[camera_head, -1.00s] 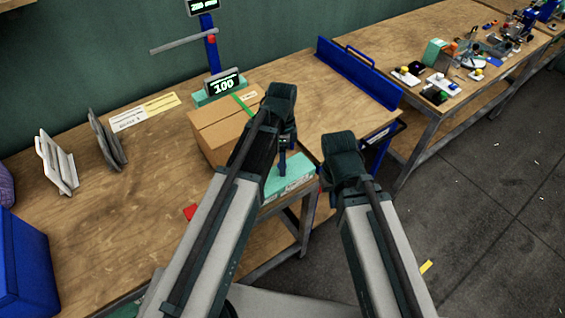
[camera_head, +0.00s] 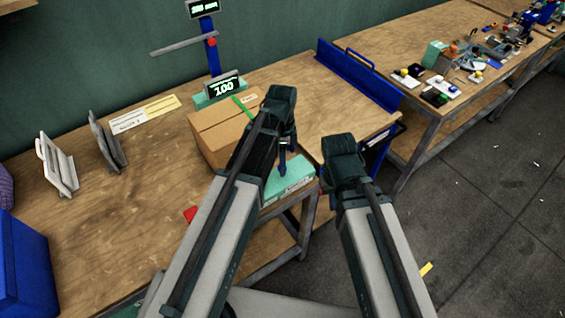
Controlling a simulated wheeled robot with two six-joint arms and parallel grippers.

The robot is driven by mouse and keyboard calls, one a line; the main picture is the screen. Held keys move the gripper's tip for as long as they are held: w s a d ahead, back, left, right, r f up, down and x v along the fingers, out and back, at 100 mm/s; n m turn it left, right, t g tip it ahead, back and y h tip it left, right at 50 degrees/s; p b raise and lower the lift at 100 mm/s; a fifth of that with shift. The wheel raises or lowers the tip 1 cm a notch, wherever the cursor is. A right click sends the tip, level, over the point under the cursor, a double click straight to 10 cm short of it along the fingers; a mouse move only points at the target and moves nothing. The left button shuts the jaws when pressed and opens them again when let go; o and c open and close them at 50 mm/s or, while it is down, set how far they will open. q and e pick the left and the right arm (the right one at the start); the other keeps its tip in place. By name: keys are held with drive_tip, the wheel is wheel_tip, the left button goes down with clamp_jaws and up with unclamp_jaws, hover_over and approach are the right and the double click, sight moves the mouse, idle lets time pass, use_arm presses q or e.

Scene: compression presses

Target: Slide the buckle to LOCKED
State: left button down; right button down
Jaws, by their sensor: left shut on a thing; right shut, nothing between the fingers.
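A teal fixture (camera_head: 294,182) with pale label areas sits at the front edge of the near bench; I cannot read its lettering. A small dark blue upright piece (camera_head: 283,163), which looks like the buckle, stands on it. My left gripper (camera_head: 284,145) points down over the fixture and is shut on the top of this piece. The arm hides part of the fixture's left side. My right gripper (camera_head: 338,180) is to the right, past the bench's front edge, shut and empty; its fingers are mostly hidden behind its wrist.
A cardboard box (camera_head: 211,138) with a green strap stands just behind and left of the fixture. A teal-based post with a display (camera_head: 222,87) stands behind it. A blue guard (camera_head: 357,75) lines the bench at the back right.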

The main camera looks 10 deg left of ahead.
idle(0.8)
use_arm(q)
drive_tip(key=w+d, duration=0.4)
drive_tip(key=shift+a, duration=0.1)
drive_tip(key=c, duration=0.5)
unclamp_jaws()
drive_tip(key=shift+r+p, duration=0.85)
wheel_tip(320, 180, up, 12)
drive_tip(key=w+p, duration=0.2)
drive_tip(key=p, duration=1)
drive_tip(key=shift+w+a, duration=0.25)
